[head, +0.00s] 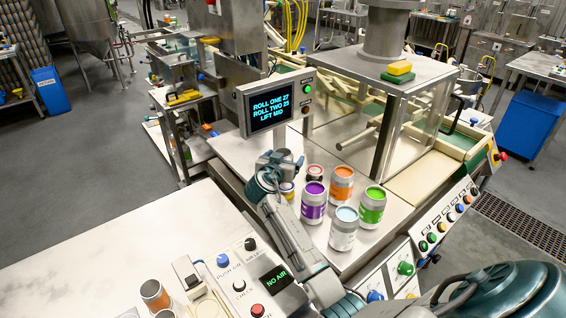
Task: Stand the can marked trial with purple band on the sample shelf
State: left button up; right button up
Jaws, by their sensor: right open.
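The can with the purple band (314,203) stands upright on the steel machine table, at the left of a small group of cans. Its marking is too small to read. My right gripper (279,163) is open, just left of and beyond this can, above the table. A small can with a yellowish and blue band (287,191) stands beside the gripper, partly hidden by my right arm. I cannot tell whether the gripper touches it. I cannot make out which surface is the sample shelf. My left gripper is out of view.
An orange-banded can (341,184), a green-banded can (371,206), a pale blue-topped can (344,229) and a small red-topped can (314,173) stand close around the purple one. A display (270,112) rises behind. A control box (240,282) and the pale worktop (110,245) lie nearer.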

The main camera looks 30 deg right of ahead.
jog(key=shift+w+d+f, duration=0.15)
jog(key=shift+w+d, duration=0.1)
jog(key=shift+d, duration=0.05)
jog(key=c, duration=1.1)
